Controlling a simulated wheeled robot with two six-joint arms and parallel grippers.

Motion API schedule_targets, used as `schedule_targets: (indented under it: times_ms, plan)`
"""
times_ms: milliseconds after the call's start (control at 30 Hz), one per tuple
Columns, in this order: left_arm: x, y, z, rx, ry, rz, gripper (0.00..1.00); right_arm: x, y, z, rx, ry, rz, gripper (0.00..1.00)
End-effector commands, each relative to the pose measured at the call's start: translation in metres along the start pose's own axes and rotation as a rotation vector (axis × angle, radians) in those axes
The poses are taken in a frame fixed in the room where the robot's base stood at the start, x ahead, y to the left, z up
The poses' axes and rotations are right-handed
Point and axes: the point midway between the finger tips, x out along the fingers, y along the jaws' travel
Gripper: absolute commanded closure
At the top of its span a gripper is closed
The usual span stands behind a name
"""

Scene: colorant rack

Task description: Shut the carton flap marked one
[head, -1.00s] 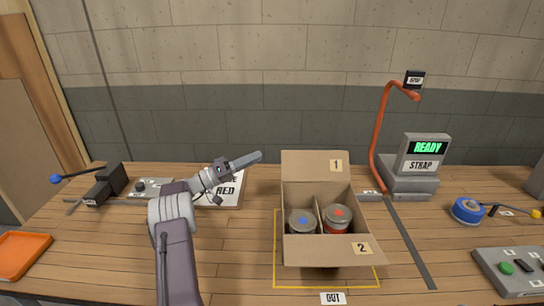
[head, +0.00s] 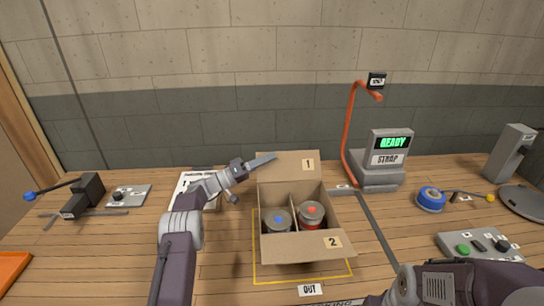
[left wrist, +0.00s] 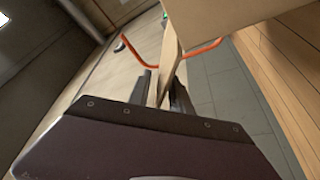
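The cardboard carton (head: 300,245) stands open on the table inside a yellow outline. Its back flap marked 1 (head: 290,166) stands up, leaning back, and its front flap marked 2 (head: 318,243) is folded outward. A blue-dotted can (head: 279,220) and a red-dotted can (head: 311,214) sit in separate compartments. My left gripper (head: 264,160) is at the upper left edge of flap 1, overlapping it. In the left wrist view, the fingers (left wrist: 161,92) are apart, with a cardboard edge (left wrist: 168,62) showing between them. Contact cannot be told. My right gripper is out of view.
A strapping machine (head: 384,162) with an orange arm (head: 347,135) stands right of the carton. Blue tape (head: 431,198) and a button panel (head: 482,245) lie farther right. A lever device (head: 85,195) is at the left. My right forearm shows at bottom right.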

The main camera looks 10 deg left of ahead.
Motion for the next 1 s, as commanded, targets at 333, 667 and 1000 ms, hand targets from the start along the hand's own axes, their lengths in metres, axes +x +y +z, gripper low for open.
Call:
schedule_targets:
  times_ms: [333, 667, 1000]
  plan:
    - [0.02, 0.0, 0.0, 0.0, 0.001, 0.0, 0.75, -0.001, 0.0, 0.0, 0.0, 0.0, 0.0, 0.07]
    - [0.019, 0.0, 0.0, 0.0, 0.001, -0.001, 1.0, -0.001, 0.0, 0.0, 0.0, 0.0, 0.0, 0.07]
    - [0.019, 0.0, 0.0, 0.0, 0.001, -0.001, 1.0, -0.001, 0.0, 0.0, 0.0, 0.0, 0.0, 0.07]
